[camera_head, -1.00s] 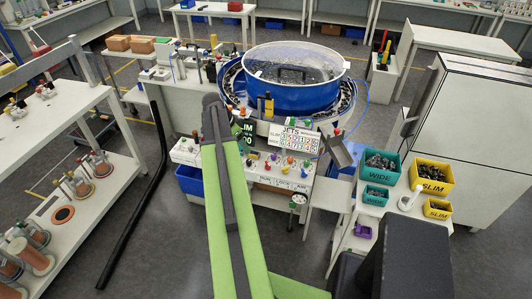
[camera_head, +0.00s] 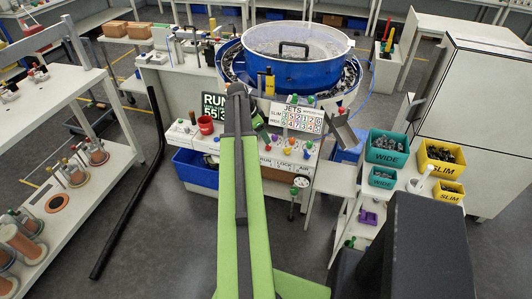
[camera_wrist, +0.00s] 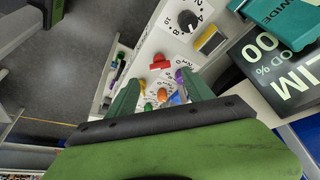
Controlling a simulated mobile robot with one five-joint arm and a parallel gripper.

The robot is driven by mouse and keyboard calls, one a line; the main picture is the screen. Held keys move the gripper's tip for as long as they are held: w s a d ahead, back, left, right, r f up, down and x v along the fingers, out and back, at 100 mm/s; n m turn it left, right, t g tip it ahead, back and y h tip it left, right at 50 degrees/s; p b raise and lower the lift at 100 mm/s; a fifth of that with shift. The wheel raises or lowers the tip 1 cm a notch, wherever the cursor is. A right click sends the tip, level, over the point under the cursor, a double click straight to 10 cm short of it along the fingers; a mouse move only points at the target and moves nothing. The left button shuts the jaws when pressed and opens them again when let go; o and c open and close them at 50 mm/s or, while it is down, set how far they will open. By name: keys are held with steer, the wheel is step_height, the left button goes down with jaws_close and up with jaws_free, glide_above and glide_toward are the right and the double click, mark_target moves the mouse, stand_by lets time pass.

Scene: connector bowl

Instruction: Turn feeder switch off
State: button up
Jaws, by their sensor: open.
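The feeder's control panel (camera_head: 262,165) is a white sloped box with several coloured knobs, in front of the blue bowl (camera_head: 300,70). In the wrist view the panel shows a black numbered dial (camera_wrist: 188,20), a red T-shaped handle (camera_wrist: 160,62) and small orange (camera_wrist: 164,89), green and purple knobs. I cannot tell from the lettering which is the feeder switch. My gripper (camera_wrist: 158,96) is open, its green fingers on either side of the small knobs. Whether it touches any is unclear.
Teal and yellow bins (camera_head: 440,157) stand on a side table at right. A white shelf unit (camera_head: 75,130) is at left.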

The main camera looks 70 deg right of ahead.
mark_target(267, 147)
steer(key=b+x, duration=0.4)
steer(key=x, duration=0.2)
